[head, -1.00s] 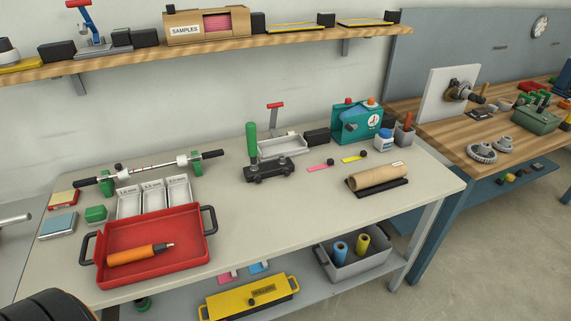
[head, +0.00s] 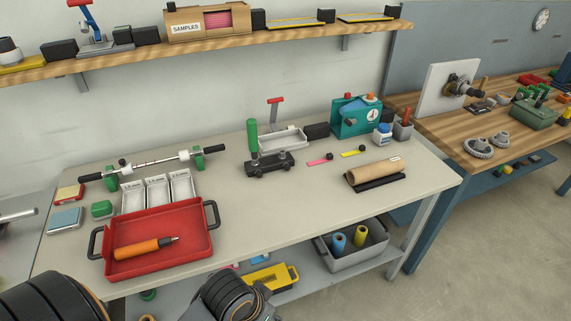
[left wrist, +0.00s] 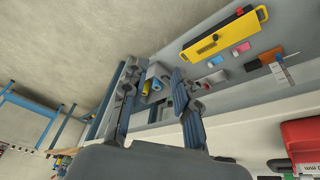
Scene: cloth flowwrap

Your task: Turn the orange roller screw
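An orange-handled tool (head: 140,249) with a narrow dark tip lies in a red tray (head: 205,246) at the front left of the bench. A teal device (head: 355,119) with a dial stands at the back right and has an orange knob (head: 370,98) on top. I cannot tell which orange part is the roller screw. My left gripper (left wrist: 153,72) shows in the left wrist view with its two fingers apart and nothing between them. It is away from both orange parts. Dark parts of my arms show at the bottom of the head view; my right gripper does not show.
A rod on green stands (head: 160,160), white bins (head: 157,194) and a black clamp (head: 269,165) stand on the bench. A cardboard roll (head: 376,170) lies at right. Below are a grey bin (head: 350,260) and a yellow box (head: 270,277). The front middle of the benchtop is clear.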

